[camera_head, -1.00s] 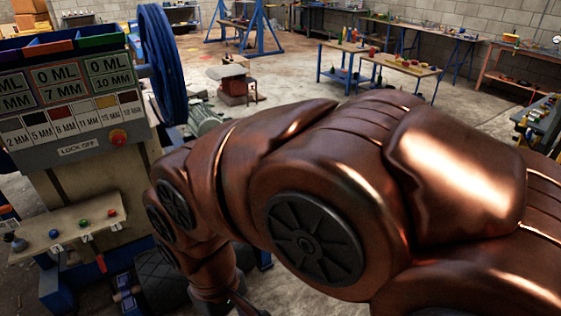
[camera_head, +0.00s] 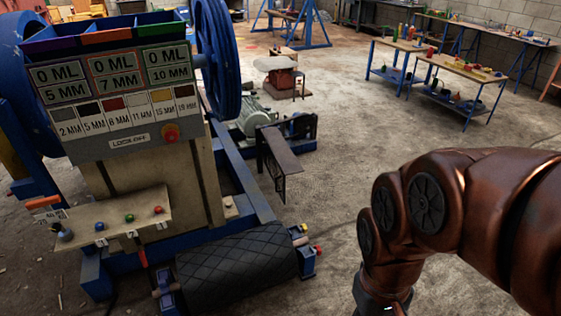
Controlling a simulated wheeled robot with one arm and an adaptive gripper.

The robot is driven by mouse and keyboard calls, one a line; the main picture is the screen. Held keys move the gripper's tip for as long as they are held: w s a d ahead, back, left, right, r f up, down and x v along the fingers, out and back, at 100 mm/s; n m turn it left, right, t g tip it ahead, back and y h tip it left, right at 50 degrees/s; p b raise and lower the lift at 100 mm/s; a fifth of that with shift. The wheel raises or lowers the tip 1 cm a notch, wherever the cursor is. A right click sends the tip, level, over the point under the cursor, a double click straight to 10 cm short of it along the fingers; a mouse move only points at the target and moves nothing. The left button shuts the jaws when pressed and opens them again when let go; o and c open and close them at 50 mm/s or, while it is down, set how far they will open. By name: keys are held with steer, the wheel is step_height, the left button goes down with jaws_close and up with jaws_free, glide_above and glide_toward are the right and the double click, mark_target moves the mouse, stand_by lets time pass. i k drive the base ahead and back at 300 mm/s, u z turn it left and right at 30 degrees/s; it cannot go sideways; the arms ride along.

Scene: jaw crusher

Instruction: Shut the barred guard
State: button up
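The barred guard appears to be the dark panel (camera_head: 280,158) in the middle of the head view, beside the crusher's blue flywheel (camera_head: 217,55) and in front of the motor. It has a flat brown-black top and thin bars along its lower side. It stands out from the machine at an angle, with floor visible around its near end, so it looks open. Its hinge is not clear. My arm comes in from the right and bends down to the bottom edge, well right of the guard. My gripper's fingers are cut off below the frame.
The crusher's control panel (camera_head: 118,88) and a small shelf with coloured knobs (camera_head: 110,222) are at left. A black ribbed conveyor belt (camera_head: 235,268) lies in front. Clear concrete floor lies between guard and arm. Workbenches (camera_head: 455,75) stand at the back right.

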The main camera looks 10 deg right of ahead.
mark_target(286, 160)
steer(key=u, duration=0.1)
steer(key=i, duration=1.05)
steer(key=u, duration=1)
